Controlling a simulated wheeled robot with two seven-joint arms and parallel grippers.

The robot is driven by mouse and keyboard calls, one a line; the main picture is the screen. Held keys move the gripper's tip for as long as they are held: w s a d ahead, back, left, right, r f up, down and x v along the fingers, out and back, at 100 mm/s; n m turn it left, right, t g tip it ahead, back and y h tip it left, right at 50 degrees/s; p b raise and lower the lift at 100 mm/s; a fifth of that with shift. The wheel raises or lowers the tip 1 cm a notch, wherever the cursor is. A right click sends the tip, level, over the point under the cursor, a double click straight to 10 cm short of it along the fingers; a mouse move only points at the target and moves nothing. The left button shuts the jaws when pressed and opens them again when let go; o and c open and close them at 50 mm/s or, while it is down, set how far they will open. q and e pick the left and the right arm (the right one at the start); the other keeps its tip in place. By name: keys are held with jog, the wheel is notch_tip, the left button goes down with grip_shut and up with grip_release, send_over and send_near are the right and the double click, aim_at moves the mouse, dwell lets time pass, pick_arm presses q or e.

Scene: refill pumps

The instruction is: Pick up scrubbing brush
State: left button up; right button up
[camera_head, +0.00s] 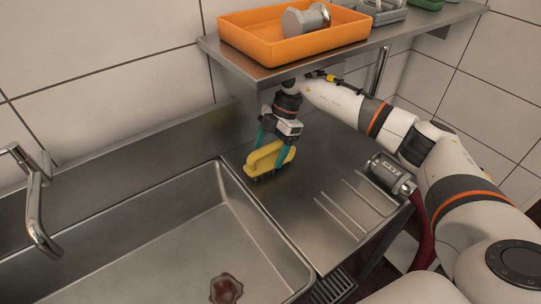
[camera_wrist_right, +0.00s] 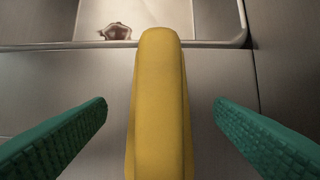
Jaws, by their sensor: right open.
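The yellow scrubbing brush (camera_head: 268,160) stands on the steel drainboard just right of the sink, its dark bristles facing down. In the right wrist view the yellow handle of the brush (camera_wrist_right: 160,105) runs up the middle of the picture. My right gripper (camera_head: 269,148) is over the brush with its teal fingers on either side of it. In the right wrist view the fingers of my right gripper (camera_wrist_right: 160,115) are apart, with a gap on both sides of the handle. My left gripper is not in view.
A shelf (camera_head: 262,76) above the drainboard carries an orange tray (camera_head: 262,46) with a metal object (camera_head: 304,20).

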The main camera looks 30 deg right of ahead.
jog(key=shift+x, duration=0.95)
jog(key=shift+d, duration=0.1)
jog(key=c, duration=1.1)
jog(key=shift+d+r, duration=0.1)
jog(key=shift+r, duration=0.05)
